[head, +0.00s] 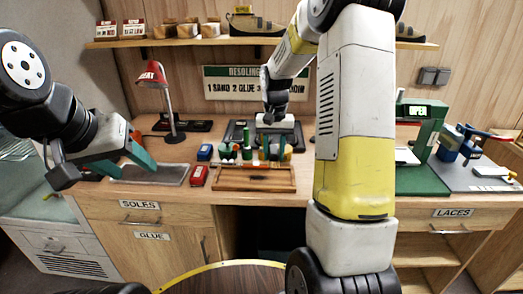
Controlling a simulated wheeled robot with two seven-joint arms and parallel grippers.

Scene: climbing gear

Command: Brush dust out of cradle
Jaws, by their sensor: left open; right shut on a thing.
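A dark grey fixture (236,132), which looks like the cradle, stands at the back of the bench behind several small tools. My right gripper (275,134) is over it, with its white hand low above the fixture. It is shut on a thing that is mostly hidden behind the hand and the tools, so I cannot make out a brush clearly. Any dust in the cradle is too small to see. My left gripper (124,162) is open and empty, its teal fingers spread above a grey mat (163,176) at the left of the bench.
A wooden tray (268,187) lies at the front middle, with bottles and jars behind it. A red tin (198,176), a blue tin (205,152) and a red lamp (153,77) stand to the left. A green machine (425,128) stands at the right. A shelf (220,41) runs above.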

